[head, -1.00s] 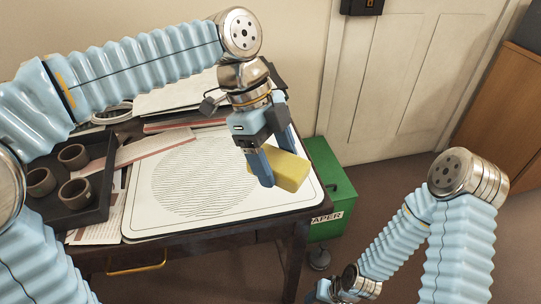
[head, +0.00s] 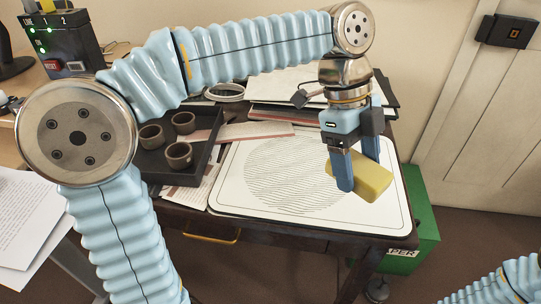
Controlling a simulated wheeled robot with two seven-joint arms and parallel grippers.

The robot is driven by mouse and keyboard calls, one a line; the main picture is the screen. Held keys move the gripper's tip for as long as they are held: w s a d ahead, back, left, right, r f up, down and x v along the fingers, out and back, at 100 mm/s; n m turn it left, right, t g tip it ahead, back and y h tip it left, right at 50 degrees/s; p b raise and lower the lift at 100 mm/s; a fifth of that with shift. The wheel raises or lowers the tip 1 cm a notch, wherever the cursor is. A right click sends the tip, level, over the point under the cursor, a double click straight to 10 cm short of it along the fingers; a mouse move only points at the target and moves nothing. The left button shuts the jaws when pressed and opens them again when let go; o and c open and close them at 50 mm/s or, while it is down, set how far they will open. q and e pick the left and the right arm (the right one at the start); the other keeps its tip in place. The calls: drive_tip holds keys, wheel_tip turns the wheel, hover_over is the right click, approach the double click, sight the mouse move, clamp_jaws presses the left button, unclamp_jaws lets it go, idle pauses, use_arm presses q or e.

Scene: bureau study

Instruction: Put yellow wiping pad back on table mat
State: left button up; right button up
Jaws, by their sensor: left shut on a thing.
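The yellow wiping pad (head: 367,181) is a block-shaped pad held between the fingers of my left gripper (head: 358,172). The gripper points down over the right part of the table mat (head: 240,190). The mat is a white, round-cornered sheet with a dark wavy-line circle, lying on the dark table. The pad is tilted in the picture and overlaps the mat's right side; I cannot tell whether it touches the mat. My right gripper is out of view; only part of my right arm shows at the lower right.
A dark tray (head: 208,158) with three brown cups stands left of the mat. Papers (head: 270,88) lie behind it. A green bin (head: 425,215) labelled paper stands right of the table. A control box (head: 62,45) with green lights sits at the upper left.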

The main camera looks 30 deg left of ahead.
use_arm(q)
drive_tip(key=s+a+r+n+t+b, duration=0.1)
drive_tip(key=s+a+r+n, duration=0.2)
drive_tip(key=a, duration=0.5)
drive_tip(key=s+a+r+n+t+b, duration=0.15)
drive_tip(key=a+n, duration=0.25)
drive_tip(key=a, duration=0.5)
hover_over(257, 152)
drive_tip(key=s, duration=0.1)
drive_tip(key=shift+n+t, duration=0.25)
drive_tip(key=shift+n, duration=0.05)
drive_tip(key=f, duration=0.9)
drive_tip(key=shift+s+a, duration=0.2)
drive_tip(key=shift+a, duration=0.15)
drive_tip(key=shift+w+a+f, duration=0.2)
drive_tip(key=shift+w+f, duration=0.15)
drive_tip(key=shift+f, duration=0.15)
wheel_tip(257, 152, down, 3)
drive_tip(key=shift+w+a+f+b, duration=0.1)
drive_tip(key=shift+f+b, duration=0.05)
drive_tip(key=shift+b, duration=0.2)
